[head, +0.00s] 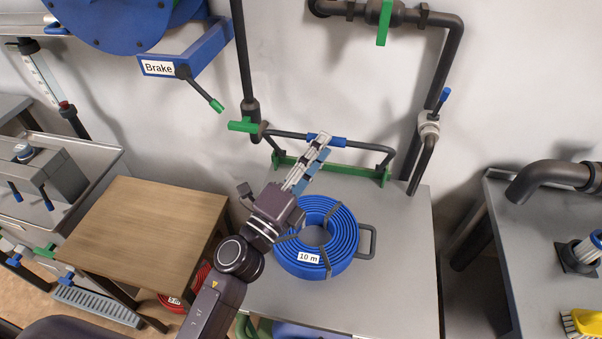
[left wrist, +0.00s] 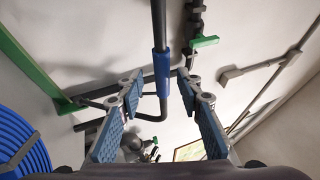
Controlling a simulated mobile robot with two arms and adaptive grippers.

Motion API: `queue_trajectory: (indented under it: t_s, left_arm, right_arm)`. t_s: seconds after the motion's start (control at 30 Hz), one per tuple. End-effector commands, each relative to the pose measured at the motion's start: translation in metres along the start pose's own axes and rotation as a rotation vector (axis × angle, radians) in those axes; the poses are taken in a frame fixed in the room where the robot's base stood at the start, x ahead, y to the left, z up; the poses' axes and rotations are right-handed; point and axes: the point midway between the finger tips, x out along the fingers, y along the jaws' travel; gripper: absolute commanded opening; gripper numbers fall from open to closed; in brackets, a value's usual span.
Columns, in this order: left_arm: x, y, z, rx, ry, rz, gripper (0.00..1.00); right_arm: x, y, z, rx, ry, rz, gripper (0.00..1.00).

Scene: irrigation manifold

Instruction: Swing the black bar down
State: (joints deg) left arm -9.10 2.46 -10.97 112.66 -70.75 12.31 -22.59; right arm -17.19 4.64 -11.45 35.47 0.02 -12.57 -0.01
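The black bar (head: 285,134) is a U-shaped bail with a blue sleeve (head: 328,141) at its middle. It is raised above a green bracket (head: 340,172) by the wall at the back of the grey bench. In the left wrist view the blue sleeve (left wrist: 161,66) runs upright between the fingertips, with a gap on both sides. My left gripper (head: 321,147) reaches up to the sleeve from the front; it is open, and it shows in the left wrist view too (left wrist: 160,76). It hides part of the bar and bracket. My right gripper is in neither view.
A coiled blue hose (head: 344,236) labelled "10 m" lies on the bench just below my left gripper. A green-handled valve (head: 243,126) and black pipes stand left of the bar. The Brake lever (head: 200,88) is farther up left. A wooden table (head: 150,220) stands left.

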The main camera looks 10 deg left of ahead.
Motion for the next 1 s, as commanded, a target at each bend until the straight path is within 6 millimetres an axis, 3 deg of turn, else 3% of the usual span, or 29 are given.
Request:
queue_trajectory:
  t_s: [0.2, 0.47, 0.87, 1.0]
  left_arm:
    - [-0.048, 0.002, 0.0, -0.003, -0.004, 0.006, 0.33]
    - [-0.085, 0.002, 0.0, -0.002, -0.001, 0.004, 0.33]
    - [-0.093, 0.001, 0.0, 0.0, -0.001, 0.002, 0.33]
    - [-0.086, -0.005, 0.011, -0.029, -0.027, -0.003, 0.18]
  right_arm:
    - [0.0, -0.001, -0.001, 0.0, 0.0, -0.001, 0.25]
    - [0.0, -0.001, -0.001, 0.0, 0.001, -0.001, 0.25]
    - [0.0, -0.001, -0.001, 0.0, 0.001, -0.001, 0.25]
    - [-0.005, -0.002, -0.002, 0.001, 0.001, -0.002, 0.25]
